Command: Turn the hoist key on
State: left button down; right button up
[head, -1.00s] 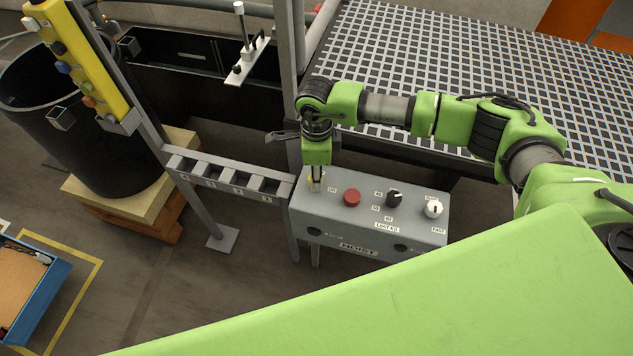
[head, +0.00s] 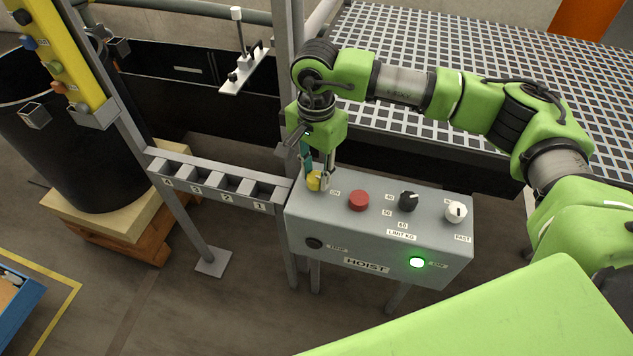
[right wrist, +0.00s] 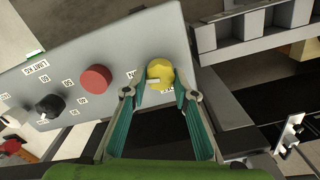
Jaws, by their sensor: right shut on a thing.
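The hoist key is a yellow round switch (head: 316,181) at the left end of the top of the grey hoist box (head: 345,222). My right gripper (head: 318,178) comes down on it from above, with its fingers on either side of it. In the right wrist view the yellow key (right wrist: 160,74) sits between the two green-padded fingertips (right wrist: 160,93), and the gripper is shut on it. A green lamp (head: 417,262) on the box front is lit. My left gripper is not in view.
A red button (head: 359,200), a black limit dial (head: 408,201) and a white knob (head: 456,211) stand to the right on the box top. A numbered slotted rack (head: 217,184) and a yellow pendant (head: 62,60) are at left. A grating (head: 450,60) lies behind.

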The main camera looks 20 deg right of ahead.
aim_at(316, 175)
jog(key=shift+n+b, duration=1.05)
jog(key=shift+n, duration=0.05)
jog(key=o, duration=1.1)
jog(key=shift+c, duration=0.2)
notch_tip(316, 175, up, 12)
